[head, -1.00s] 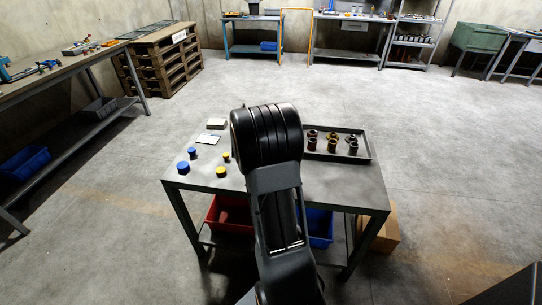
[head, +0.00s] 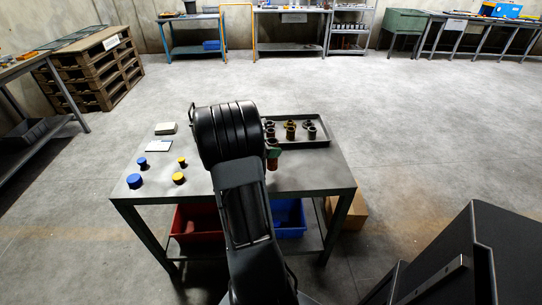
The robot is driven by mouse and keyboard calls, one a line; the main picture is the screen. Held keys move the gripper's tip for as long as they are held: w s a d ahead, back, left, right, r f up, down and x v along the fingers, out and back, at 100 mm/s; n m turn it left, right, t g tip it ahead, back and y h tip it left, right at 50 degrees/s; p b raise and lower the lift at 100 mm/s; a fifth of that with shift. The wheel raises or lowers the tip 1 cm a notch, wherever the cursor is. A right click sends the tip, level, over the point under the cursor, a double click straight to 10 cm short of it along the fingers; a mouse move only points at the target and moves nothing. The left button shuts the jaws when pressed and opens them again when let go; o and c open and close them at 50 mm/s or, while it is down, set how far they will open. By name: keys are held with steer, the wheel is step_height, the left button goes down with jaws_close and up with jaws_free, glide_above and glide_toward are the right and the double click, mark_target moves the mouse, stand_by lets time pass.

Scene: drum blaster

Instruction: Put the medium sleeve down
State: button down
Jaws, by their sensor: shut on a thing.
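A brown sleeve (head: 272,163) stands upright in the head view, just right of my black wrist and in front of the tray's left end. My gripper (head: 274,153) shows only as a small dark green-grey piece across this sleeve; my arm hides the rest. It is shut on the sleeve. I cannot tell whether the sleeve's lower end touches the table (head: 310,175) or hangs a little above it.
The table's front right is bare. Red (head: 197,222) and blue (head: 289,217) bins sit on the lower shelf.

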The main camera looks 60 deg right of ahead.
steer(key=shift+f, duration=1.45)
steer(key=shift+f+b, duration=0.1)
steer(key=shift+b, duration=0.25)
steer(key=c, duration=0.6)
jaws_free()
steer(key=shift+f, duration=0.1)
steer(key=shift+w+a+r, duration=0.1)
steer(key=shift+r, duration=0.15)
steer(key=p+v, duration=0.2)
steer(key=v, duration=1)
steer(key=s+a+r+m+t+y, duration=0.1)
steer(key=a+m+t+y, duration=0.2)
steer(key=a, duration=0.7)
steer(key=s+a+m+t+y, duration=0.2)
steer(key=a+m+t+y, duration=0.1)
steer(key=a, duration=0.7)
steer(key=s+a+r+m+t+y, duration=0.1)
steer(key=a+m+t+y, duration=0.3)
steer(key=a, duration=0.7)
steer(key=shift+s+r+m+y, duration=0.3)
steer(key=shift+s+m+y, duration=0.1)
steer(key=shift+m+y, duration=0.4)
